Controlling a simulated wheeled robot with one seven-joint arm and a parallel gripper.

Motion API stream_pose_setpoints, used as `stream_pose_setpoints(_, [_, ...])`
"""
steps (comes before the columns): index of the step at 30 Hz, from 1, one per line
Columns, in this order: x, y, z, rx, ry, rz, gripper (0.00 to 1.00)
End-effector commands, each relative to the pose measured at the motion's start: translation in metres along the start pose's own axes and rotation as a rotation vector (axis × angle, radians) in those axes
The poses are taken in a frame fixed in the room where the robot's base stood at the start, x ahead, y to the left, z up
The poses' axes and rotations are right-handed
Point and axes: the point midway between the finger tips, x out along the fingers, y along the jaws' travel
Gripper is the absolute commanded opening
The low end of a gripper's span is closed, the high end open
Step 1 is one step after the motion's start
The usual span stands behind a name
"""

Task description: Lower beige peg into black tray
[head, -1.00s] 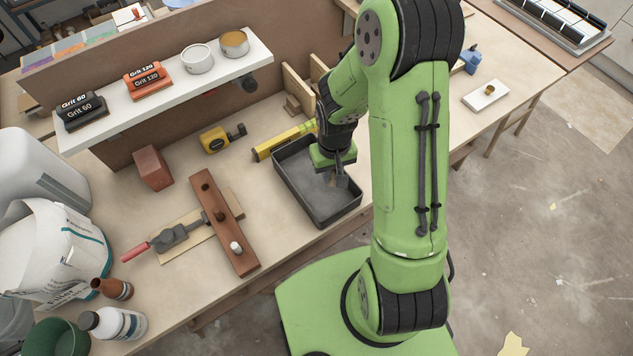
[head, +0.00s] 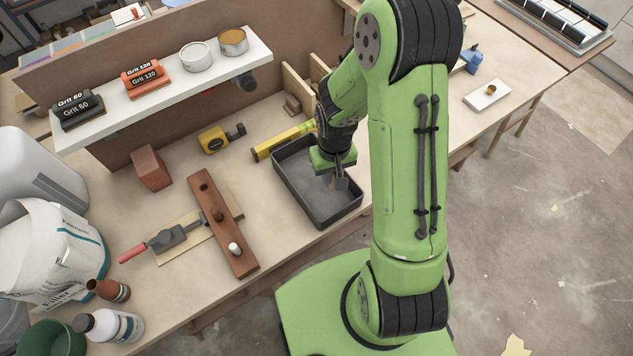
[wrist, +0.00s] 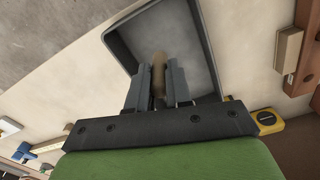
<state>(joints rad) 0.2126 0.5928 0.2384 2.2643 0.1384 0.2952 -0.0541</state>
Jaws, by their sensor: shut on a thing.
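The black tray (head: 343,218) lies on the workbench, a shallow rectangular box with raised walls. My gripper (head: 338,180) points down over the tray's right part, its fingers inside the tray's outline. In the wrist view my gripper (wrist: 158,85) is shut on the beige peg (wrist: 159,66), a tan rod that sticks out a little past the fingertips. The tray (wrist: 200,40) floor fills the view behind the peg. I cannot tell whether the peg touches the floor. In the head view the peg is mostly hidden by the fingers.
A yellow level (head: 280,142) lies against the tray's far side, with a yellow tape measure (head: 215,139) to the left.

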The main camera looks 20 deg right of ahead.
Motion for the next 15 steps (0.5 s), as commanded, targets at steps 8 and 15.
stream_pose_setpoints(8, [0.019,0.0,0.0,0.0,0.0,0.0,0.0])
stream_pose_setpoints(15, [0.033,0.0,0.0,0.0,0.0,0.0,0.0])
